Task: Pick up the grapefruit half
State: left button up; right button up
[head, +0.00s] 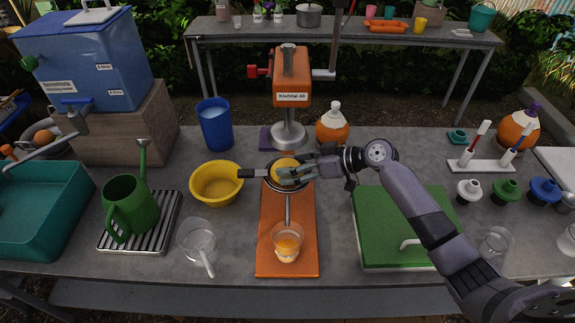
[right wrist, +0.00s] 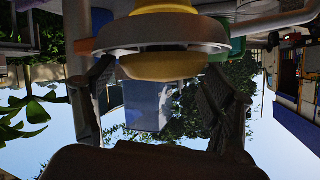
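The grapefruit half (head: 284,163), yellow-orange, sits in the round metal ring of the press, above the orange board. My right gripper (head: 298,173) reaches in from the right, with its fingers at the ring and partly over it. In the right wrist view the yellow fruit (right wrist: 160,66) bulges below the grey ring (right wrist: 115,40). The two dark fingers (right wrist: 157,92) stand wide apart, one on each side of it. The gripper looks open; I cannot tell whether a finger touches the ring. My left gripper is out of view.
The orange press (head: 291,78) stands behind the ring. A glass with juice (head: 287,243) stands on the orange board (head: 270,262) below. A yellow bowl (head: 217,183) is close on the left, an orange jug (head: 333,127) behind, and a green board (head: 390,235) on the right.

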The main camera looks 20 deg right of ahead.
jog(key=shift+s+f, duration=0.15)
jog(key=shift+f, duration=0.05)
jog(key=shift+c, duration=0.5)
